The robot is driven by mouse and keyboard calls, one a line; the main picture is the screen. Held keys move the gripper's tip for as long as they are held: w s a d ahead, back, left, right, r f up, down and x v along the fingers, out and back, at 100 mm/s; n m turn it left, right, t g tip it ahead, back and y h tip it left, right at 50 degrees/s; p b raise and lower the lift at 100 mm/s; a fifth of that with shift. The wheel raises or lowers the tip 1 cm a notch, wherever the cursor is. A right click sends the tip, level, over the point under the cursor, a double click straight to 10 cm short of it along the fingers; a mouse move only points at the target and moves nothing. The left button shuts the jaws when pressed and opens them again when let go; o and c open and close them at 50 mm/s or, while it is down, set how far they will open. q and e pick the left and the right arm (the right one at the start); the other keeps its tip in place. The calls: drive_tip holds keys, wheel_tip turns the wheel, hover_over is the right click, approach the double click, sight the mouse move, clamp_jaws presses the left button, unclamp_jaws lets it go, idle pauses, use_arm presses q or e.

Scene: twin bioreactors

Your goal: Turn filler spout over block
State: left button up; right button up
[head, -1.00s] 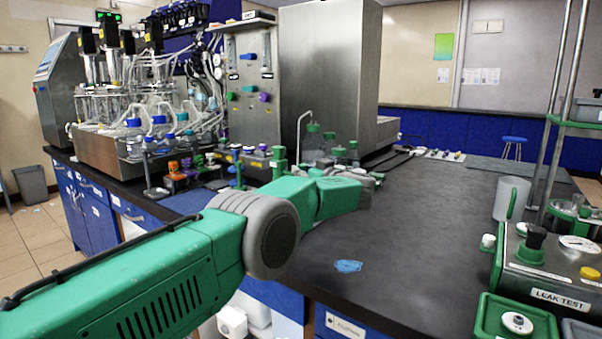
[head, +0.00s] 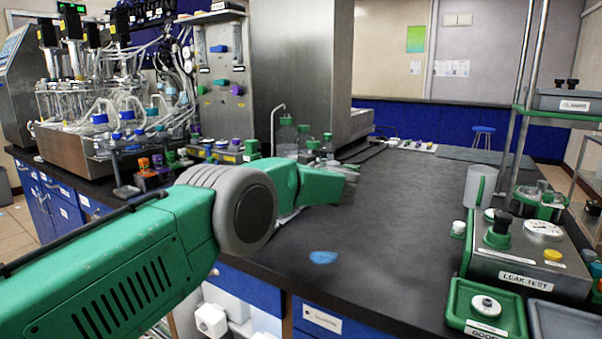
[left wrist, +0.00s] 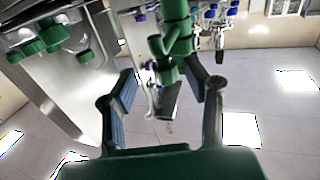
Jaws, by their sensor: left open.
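In the left wrist view, which looks upside down, a green upright fitting (left wrist: 174,38) ends in a short grey slanted piece (left wrist: 168,102). It looks like the filler spout, but I cannot be sure. My left gripper (left wrist: 161,72) is open, with its two fingers on either side of this fitting. I cannot tell whether they touch it. In the head view my left gripper (head: 338,184) reaches over the bench beside several green-capped bottles (head: 304,142). A thin bent metal tube (head: 273,128) stands by these bottles. I cannot pick out the block. My right gripper is not in view.
The dark bench top (head: 400,220) is mostly clear, with a blue patch (head: 323,257) on it. A leak test box (head: 525,262), a green tray (head: 487,308) and a clear jug (head: 480,186) stand right. Bioreactor glassware (head: 100,110) and a tall steel cabinet (head: 300,70) stand behind.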

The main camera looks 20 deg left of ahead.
use_arm(q)
drive_tip(key=v, duration=0.9)
drive_tip(key=shift+d, duration=0.35)
